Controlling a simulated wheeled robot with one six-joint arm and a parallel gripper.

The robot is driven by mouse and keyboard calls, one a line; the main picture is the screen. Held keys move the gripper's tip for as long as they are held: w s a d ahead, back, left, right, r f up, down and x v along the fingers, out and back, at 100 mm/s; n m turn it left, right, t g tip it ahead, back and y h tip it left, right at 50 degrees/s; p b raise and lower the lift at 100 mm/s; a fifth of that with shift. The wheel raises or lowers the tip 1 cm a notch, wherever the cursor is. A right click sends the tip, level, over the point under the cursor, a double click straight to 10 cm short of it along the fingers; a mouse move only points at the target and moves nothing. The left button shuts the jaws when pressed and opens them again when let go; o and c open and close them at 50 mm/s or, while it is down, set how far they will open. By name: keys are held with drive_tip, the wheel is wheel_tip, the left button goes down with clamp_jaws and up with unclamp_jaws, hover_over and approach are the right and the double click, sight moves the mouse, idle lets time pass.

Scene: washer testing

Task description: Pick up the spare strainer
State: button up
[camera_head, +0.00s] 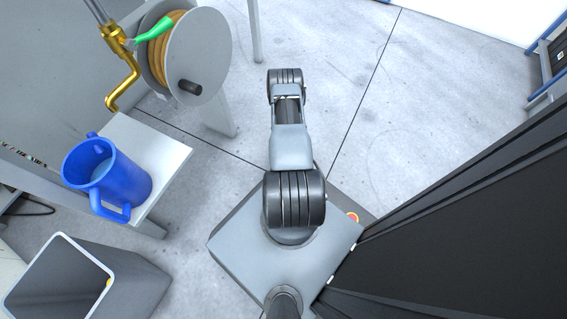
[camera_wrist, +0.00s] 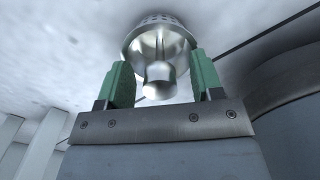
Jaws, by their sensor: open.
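The strainer (camera_wrist: 158,48) shows in the wrist view as a shiny metal piece with a perforated basket at the top of the picture and a rounded knob toward me. My gripper (camera_wrist: 162,78) is open, with one green finger on each side of the strainer's knob. I cannot tell whether either finger touches it. What the strainer rests on is not clear. In the head view my arm reaches away from my base over the floor, and neither the gripper nor the strainer shows there.
A blue jug (camera_head: 124,184) stands on a white stand (camera_head: 172,158) at the left. Behind it are a brass tap (camera_head: 123,72) and a hose reel (camera_head: 205,62). A grey bin (camera_head: 130,277) is at lower left. A dark panel (camera_head: 470,220) fills the right. The floor beyond my arm is clear.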

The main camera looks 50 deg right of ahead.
drive_tip(key=shift+r, duration=0.1)
drive_tip(key=shift+c, duration=0.3)
drive_tip(key=c, duration=1)
wheel_tip(320, 180, up, 11)
drive_tip(key=p, duration=0.5)
drive_tip(key=shift+r+p, duration=0.1)
drive_tip(key=shift+p, duration=0.25)
